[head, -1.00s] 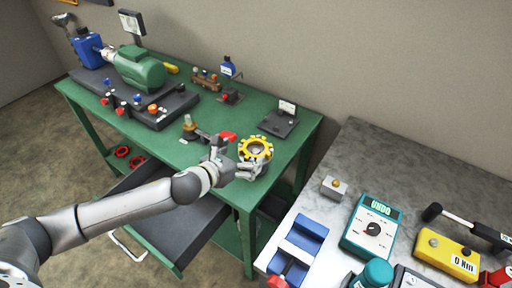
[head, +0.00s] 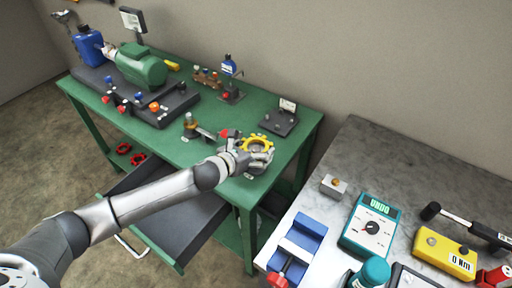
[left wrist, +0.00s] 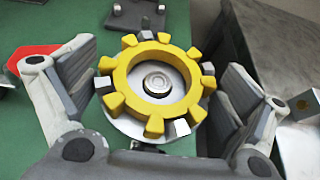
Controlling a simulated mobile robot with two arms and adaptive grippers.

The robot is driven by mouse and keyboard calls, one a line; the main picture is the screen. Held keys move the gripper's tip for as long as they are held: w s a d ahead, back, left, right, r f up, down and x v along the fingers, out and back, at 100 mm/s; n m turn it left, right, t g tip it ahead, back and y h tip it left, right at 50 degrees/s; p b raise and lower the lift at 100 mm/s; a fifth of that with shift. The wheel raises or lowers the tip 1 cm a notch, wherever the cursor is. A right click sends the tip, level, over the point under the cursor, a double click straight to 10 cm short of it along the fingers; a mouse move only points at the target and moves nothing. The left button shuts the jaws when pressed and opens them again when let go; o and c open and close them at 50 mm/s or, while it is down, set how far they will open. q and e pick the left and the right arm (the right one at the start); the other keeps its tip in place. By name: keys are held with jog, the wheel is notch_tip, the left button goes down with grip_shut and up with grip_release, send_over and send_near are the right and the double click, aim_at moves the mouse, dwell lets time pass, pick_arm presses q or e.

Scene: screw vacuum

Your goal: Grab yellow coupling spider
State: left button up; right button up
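The yellow coupling spider (head: 257,139) is a toothed ring seated on a round silver hub on the green table (head: 205,152). In the left wrist view the spider (left wrist: 127,82) lies flat between my fingers, with grey jaws of the hub showing between its teeth. My left gripper (head: 256,153) is at the spider; in the left wrist view (left wrist: 158,95) its fingers are spread wide, one on each side, with a gap visible on both sides. My right gripper is not in view.
A red-handled tool (head: 227,134) lies just left of the spider. A black stand (head: 279,123) is behind it. The green motor (head: 141,66) is at the far left. A marble bench with a teal meter (head: 370,226) and blue vise (head: 298,245) is at the right.

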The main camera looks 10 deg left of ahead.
pick_arm(q)
jog(key=c, duration=0.4)
jog(key=shift+o, duration=0.2)
jog(key=shift+r, duration=0.1)
